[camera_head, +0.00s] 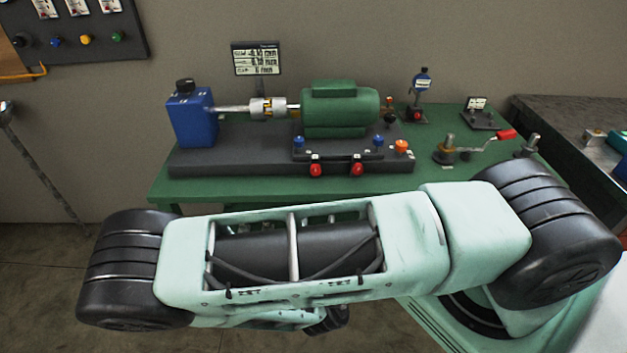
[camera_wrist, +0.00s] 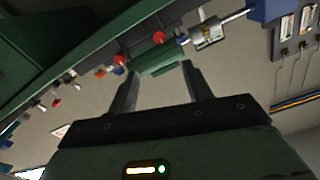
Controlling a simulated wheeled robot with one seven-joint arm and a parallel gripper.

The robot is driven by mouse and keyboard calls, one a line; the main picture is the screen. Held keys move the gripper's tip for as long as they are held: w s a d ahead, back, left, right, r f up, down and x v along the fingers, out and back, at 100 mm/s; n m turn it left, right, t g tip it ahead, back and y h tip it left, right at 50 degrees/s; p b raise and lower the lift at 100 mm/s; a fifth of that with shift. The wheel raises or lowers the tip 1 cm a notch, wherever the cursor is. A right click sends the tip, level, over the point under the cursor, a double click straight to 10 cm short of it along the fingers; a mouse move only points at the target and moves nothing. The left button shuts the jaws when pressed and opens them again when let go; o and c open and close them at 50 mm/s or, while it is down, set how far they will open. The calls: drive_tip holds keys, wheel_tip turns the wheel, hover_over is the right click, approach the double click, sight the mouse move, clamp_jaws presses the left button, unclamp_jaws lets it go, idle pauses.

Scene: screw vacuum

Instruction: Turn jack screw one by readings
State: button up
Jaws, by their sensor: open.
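A green motor (camera_head: 338,108) sits on a dark base (camera_head: 230,162) on the green table. Two red-headed screws, left (camera_head: 316,169) and right (camera_head: 357,168), stick out at the base's front edge. No label tells which is jack screw one. The readout panel (camera_head: 256,60) behind shows three lines in mm, too small to read surely. In the wrist view, my gripper (camera_wrist: 158,85) is open and empty, fingers pointing toward the motor side. The red heads (camera_wrist: 159,38) and (camera_wrist: 120,60) show beyond its fingertips, apart from them. My gripper is hidden in the head view.
A blue unit (camera_head: 190,116) joins the motor through a shaft coupling (camera_head: 268,107). Blue knobs (camera_head: 298,141) and an orange knob (camera_head: 401,147) stand close to the red heads. A dial gauge (camera_head: 421,85) and a red-handled tool (camera_head: 505,134) stand at right. My arm crosses the foreground.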

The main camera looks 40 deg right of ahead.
sight(315, 172)
drive_tip(key=p+x, duration=0.4)
drive_tip(key=x, duration=1.3)
drive_tip(key=shift+d, duration=0.1)
drive_tip(key=shift+c, duration=0.3)
drive_tip(key=c, duration=0.9)
